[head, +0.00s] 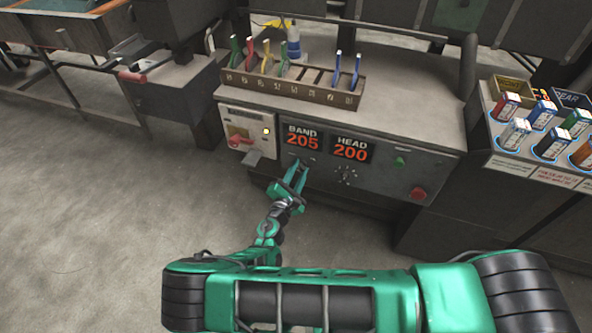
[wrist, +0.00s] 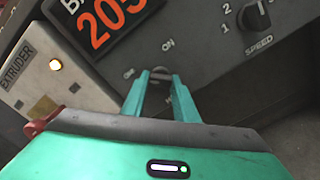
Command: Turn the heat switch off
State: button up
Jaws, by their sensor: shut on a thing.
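The heat switch (wrist: 160,72) is a small dark knob on the grey control panel (wrist: 205,75), below the orange BAND 205 display (wrist: 105,20) and between small OFF and ON marks. My gripper (wrist: 160,88) has its two green fingers closed around it. In the head view my gripper (head: 301,166) reaches the panel just under the BAND display (head: 302,140). The fingers cover most of the switch, and I cannot tell which mark it points to.
To the right on the panel are the HEAD 200 display (head: 351,149), a speed knob (head: 346,176), a green button (head: 399,161) and a red button (head: 417,194). Left is a pale extruder box (head: 262,120) with a red handle and lit lamp. A tool rack (head: 290,88) stands above.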

jog(key=shift+a+f, duration=0.1)
jog(key=shift+a, duration=0.1)
jog(key=o, duration=1.1)
jog(key=shift+c, duration=0.2)
jog(key=shift+d, duration=0.1)
jog(key=v, duration=1)
jog(key=shift+s, duration=0.35)
